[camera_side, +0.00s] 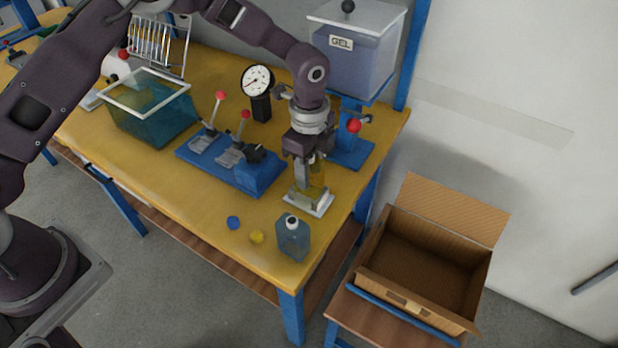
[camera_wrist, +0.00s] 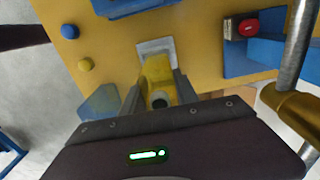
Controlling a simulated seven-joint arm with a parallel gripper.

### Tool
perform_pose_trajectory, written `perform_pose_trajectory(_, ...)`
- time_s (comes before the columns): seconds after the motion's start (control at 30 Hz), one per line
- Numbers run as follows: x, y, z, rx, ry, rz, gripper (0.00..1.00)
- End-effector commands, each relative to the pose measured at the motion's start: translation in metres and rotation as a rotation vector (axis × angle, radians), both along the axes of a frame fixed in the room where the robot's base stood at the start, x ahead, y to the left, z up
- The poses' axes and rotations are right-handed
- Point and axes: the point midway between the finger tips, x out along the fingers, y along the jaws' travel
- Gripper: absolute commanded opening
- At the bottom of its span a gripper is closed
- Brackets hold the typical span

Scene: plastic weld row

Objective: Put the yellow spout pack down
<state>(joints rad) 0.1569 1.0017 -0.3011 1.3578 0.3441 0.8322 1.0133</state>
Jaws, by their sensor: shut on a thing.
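The yellow spout pack (camera_side: 317,178) is between the fingers of my gripper (camera_side: 308,178), which is shut on it. In the wrist view the yellow spout pack (camera_wrist: 158,75) shows its dark round spout opening toward the camera, with the fingers of my gripper (camera_wrist: 158,95) on both sides. The pack is upright over a small white plate (camera_side: 308,202) on the yellow table (camera_side: 190,208). The white plate also shows in the wrist view (camera_wrist: 146,48). I cannot tell whether the pack's base touches the plate; the fingers hide part of it.
A blue-grey bottle (camera_side: 293,240), a blue cap (camera_side: 233,223) and a yellow cap (camera_side: 256,237) are at the table's front. A blue lever station (camera_side: 255,175) stands left, a gauge (camera_side: 258,80) behind. An open cardboard box (camera_side: 425,262) is right. The GEL tank (camera_side: 355,55) is behind.

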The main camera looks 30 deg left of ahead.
Motion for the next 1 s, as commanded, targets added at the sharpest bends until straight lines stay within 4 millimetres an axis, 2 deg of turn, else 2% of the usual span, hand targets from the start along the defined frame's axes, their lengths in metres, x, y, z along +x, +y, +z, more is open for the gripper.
perform_pose_trajectory(0.1, -0.001, 0.0, -0.021, 0.002, 0.003, 0.0, 0.0)
perform_pose_trajectory(0.43, 0.0, 0.0, -0.025, 0.001, 0.0, 0.0, 0.0)
perform_pose_trajectory(0.47, 0.0, 0.0, -0.025, 0.001, 0.0, 0.0, 0.4)
perform_pose_trajectory(0.57, 0.0, 0.0, -0.025, 0.001, 0.0, 0.0, 0.58)
perform_pose_trajectory(0.87, 0.0, 0.0, -0.023, 0.001, 0.0, 0.0, 0.58)
perform_pose_trajectory(0.97, 0.001, 0.0, -0.011, 0.0, -0.002, 0.001, 0.58)
perform_pose_trajectory(1.0, 0.001, 0.0, -0.001, -0.001, -0.003, 0.001, 0.58)
